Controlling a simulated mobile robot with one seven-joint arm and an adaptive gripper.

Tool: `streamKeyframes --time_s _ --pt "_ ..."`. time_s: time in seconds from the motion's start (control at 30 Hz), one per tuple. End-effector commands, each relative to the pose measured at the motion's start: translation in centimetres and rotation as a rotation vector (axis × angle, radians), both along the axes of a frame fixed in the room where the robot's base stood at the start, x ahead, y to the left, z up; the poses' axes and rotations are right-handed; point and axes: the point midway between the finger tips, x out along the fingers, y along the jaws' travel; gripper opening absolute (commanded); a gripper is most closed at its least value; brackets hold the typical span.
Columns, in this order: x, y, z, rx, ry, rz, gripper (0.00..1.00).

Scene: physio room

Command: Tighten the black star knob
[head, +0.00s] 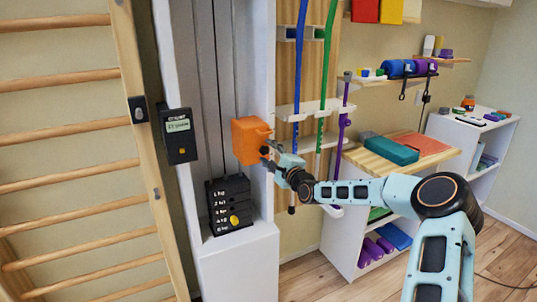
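An orange block (250,141) is mounted on the white column of a weight machine. Small dark parts show at its right side, where my gripper (268,157) meets it. The black star knob is not clearly distinguishable from the dark fingertips there. My gripper reaches in from the right, its fingertips at or very close to the block's right side. The gap between the fingers is too small to read, and I cannot tell whether they touch or grasp the knob.
A black weight stack (229,205) with a yellow pin sits below the block. A black display box (178,135) and wooden wall bars (70,128) are left. Blue and green bands hang behind my gripper. A shelf unit (343,229) stands right, beneath my arm.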

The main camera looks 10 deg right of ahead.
Motion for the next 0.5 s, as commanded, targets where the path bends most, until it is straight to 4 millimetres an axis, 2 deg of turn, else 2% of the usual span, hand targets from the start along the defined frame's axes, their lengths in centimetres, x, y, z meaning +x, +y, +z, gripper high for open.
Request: streamKeyframes --time_s 0.27,0.37,0.5 --pt "-0.2 -0.1 -0.1 -0.001 0.003 0.001 0.43" --pt "-0.7 -0.3 -0.2 0.000 0.003 0.000 0.43" --pt "-2.5 -0.9 -0.2 -0.001 0.004 0.000 0.43"
